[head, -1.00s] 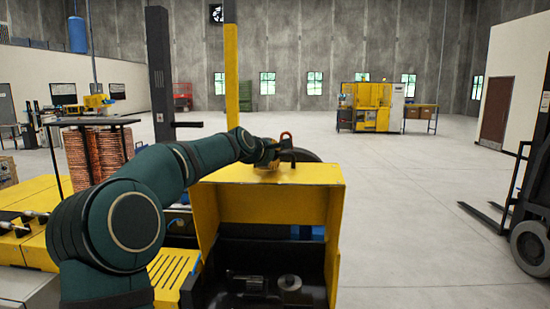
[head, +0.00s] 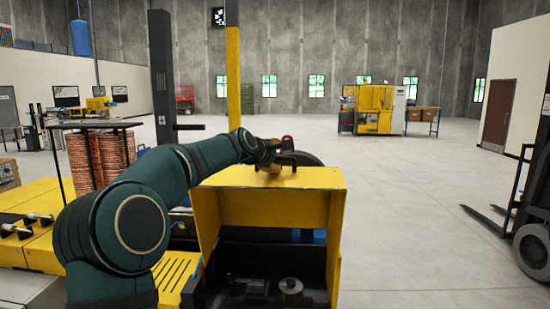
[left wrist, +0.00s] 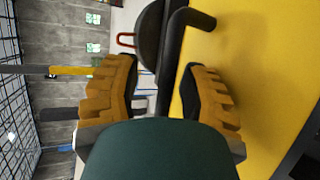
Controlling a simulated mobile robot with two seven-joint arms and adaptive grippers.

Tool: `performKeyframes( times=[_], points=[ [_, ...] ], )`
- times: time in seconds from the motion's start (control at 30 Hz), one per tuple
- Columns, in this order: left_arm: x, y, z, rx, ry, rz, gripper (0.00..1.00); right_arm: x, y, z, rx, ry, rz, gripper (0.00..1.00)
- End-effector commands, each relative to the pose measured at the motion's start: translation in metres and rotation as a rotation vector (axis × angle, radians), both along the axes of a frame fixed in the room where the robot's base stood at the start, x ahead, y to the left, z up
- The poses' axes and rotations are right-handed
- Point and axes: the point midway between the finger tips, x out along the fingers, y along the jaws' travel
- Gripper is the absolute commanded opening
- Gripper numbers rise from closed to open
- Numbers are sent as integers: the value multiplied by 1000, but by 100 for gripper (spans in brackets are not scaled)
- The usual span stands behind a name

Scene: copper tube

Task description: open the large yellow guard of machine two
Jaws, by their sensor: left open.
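The large yellow guard (head: 270,205) is a boxy hood in the lower middle of the head view. Its dark inside, with metal parts, shows toward me. My left gripper (head: 284,158) is at the guard's far top edge. In the left wrist view, a black bar handle (left wrist: 195,17) stands beside the guard's yellow face (left wrist: 265,60). The open left fingers (left wrist: 160,88) lie on either side of the handle's line, with the bar running between them. I cannot tell whether either finger touches it. My right gripper is not in view.
A dark post (head: 162,80) and a yellow post (head: 233,75) rise behind my left arm. Copper coils (head: 98,160) stand at left. Another yellow machine (head: 375,108) is far back. A forklift (head: 530,215) is at right. The floor between is clear.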

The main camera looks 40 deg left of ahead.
Motion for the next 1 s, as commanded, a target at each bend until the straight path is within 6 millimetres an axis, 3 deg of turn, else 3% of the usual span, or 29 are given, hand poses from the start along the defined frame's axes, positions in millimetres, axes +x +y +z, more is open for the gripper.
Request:
performKeyframes(
  times=[0.23, 0.7, 1.0],
  points=[
    [-12, 0, 3, 0, 3, 2, 43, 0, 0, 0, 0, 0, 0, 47],
    [-91, -16, 33, 1, -2, 2, 43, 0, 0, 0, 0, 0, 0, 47],
    [-112, -21, 40, 0, 0, 0, 43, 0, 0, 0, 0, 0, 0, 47]
  ],
)
